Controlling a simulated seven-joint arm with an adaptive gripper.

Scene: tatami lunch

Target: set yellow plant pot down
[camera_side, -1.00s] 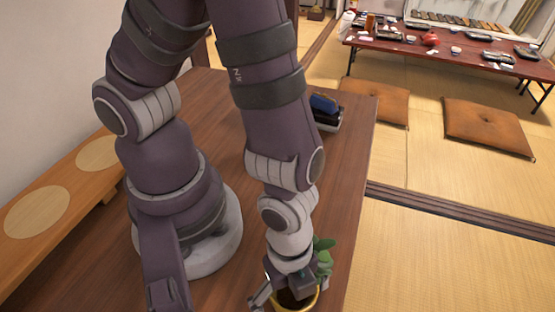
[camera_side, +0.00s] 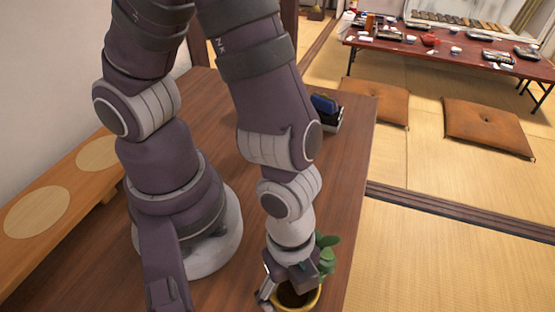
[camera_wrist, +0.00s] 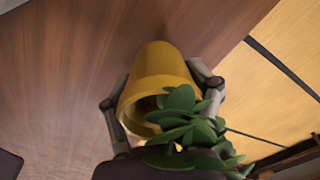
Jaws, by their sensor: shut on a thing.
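The yellow plant pot (camera_side: 313,300) with a green leafy plant (camera_side: 326,255) is at the bottom of the side view, by the table's right edge. My gripper (camera_side: 288,284) is shut on the pot. In the wrist view the pot (camera_wrist: 163,72) sits between the two fingers of my gripper (camera_wrist: 163,98), one on each side, and leaves (camera_wrist: 185,115) hide part of its rim. The wooden table (camera_side: 345,150) is below it. I cannot tell whether the pot's base touches the table.
A blue and black item (camera_side: 325,108) stands on the table's far right corner. A wooden bench (camera_side: 70,205) runs along the left wall. Beyond the table edge are tatami, two brown cushions (camera_side: 487,127) and a low red table (camera_side: 440,52) with dishes.

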